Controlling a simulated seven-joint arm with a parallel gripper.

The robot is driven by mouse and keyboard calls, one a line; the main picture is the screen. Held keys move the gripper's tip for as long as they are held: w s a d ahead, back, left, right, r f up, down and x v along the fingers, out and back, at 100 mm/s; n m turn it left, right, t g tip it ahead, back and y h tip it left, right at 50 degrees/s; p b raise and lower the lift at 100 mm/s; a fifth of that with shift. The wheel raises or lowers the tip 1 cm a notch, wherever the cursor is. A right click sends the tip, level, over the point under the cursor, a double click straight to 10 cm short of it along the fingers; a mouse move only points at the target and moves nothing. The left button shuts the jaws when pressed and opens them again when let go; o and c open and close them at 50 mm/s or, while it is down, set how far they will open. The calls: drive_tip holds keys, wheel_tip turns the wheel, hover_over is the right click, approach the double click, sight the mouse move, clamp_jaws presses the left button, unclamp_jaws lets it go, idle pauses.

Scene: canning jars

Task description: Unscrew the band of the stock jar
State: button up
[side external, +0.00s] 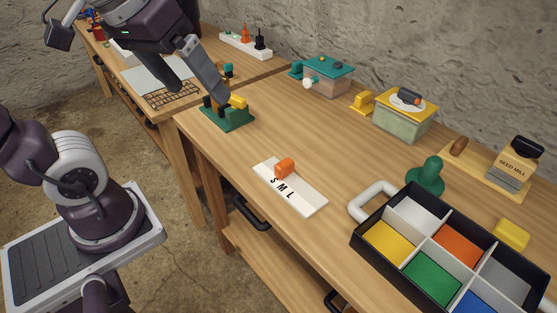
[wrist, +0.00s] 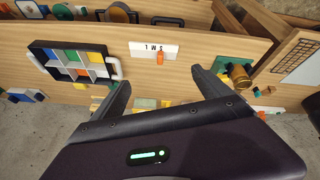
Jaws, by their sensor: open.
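I cannot clearly make out a stock jar or its screw band in either view. My gripper (side external: 203,95) is open above the work table, over its far left end near a green stand (side external: 228,117) with dark posts and a yellow piece. In the wrist view my gripper (wrist: 158,80) has its two fingers spread apart with nothing held between them. A brownish-gold round thing (wrist: 240,76) shows beside the right finger there; I cannot tell what it is.
A white S M L strip (side external: 307,203) carries an orange block (side external: 284,167). A compartment tray (side external: 365,248), green knob-shaped piece (side external: 427,175), seed mill (side external: 513,165), yellow-lidded box (side external: 404,120) and teal-lidded box (side external: 327,78) stand rightward. The middle of the table (side external: 335,140) is clear.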

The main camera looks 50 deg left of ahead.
drive_tip(key=s+f+m, duration=0.1)
drive_tip(key=s+d+f+m, duration=0.1)
drive_tip(key=s, duration=0.1)
drive_tip(key=s+f+m, duration=0.1)
drive_tip(key=s, duration=0.1)
drive_tip(key=shift+d+f+m+t, duration=0.3)
drive_tip(key=shift+d, duration=0.1)
drive_tip(key=w+a+r+n+g+h, duration=0.1)
drive_tip(key=w+a+r+n, duration=0.2)
drive_tip(key=w+a+n, duration=0.4)
drive_tip(key=w+a+r+n+g+h, duration=0.15)
drive_tip(key=w+a, duration=0.35)
drive_tip(key=w, duration=0.5)
drive_tip(key=w+a+f+n+g+y, duration=0.1)
drive_tip(key=w+a+f+n, duration=0.1)
drive_tip(key=a, duration=0.6)
drive_tip(key=w+a+f+n+g, duration=0.1)
drive_tip(key=w+a+f+n, duration=0.2)
drive_tip(key=w+a+f, duration=0.2)
drive_tip(key=w+a+f+n+g+y, duration=0.1)
drive_tip(key=w+a+f+n, duration=0.2)
drive_tip(key=a, duration=0.9)
drive_tip(key=shift+w+f+y, duration=0.2)
drive_tip(key=shift+f+y, duration=0.15)
drive_tip(key=shift+f, duration=1.5)
wheel_tip(320, 180, down, 7)
drive_tip(key=shift+f, duration=0.2)
drive_tip(key=shift+n, duration=0.25)
drive_tip(key=c, duration=1.6)
drive_tip(key=n, duration=0.4)
